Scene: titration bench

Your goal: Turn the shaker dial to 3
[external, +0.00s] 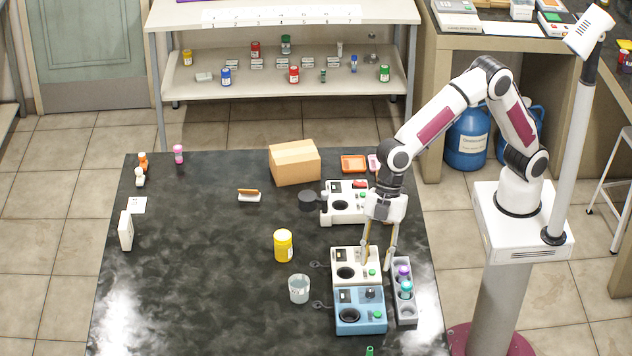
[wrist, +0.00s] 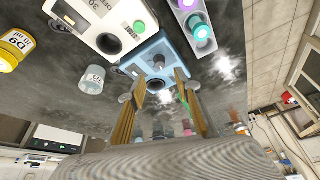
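A blue bench device (external: 361,325) stands at the front right of the table, with a dark dial-like knob (external: 370,293), a round dark recess and a green button. A white device (external: 344,256) stands directly behind it. I cannot read which is the shaker, nor any dial setting. My gripper (external: 377,265) points down over the right side of the white device, its fingers apart and nothing between them. In the wrist view the open gripper (wrist: 159,78) has the blue device (wrist: 142,66) beyond its fingertips. The fingers partly cover that device.
A grey rack (external: 406,312) with purple- and teal-capped bottles stands close to the right of the devices. A beaker (external: 299,289) and yellow jar (external: 283,246) stand to the left. Another white device (external: 338,213) and a cardboard box (external: 295,163) are farther back. The table's left middle is clear.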

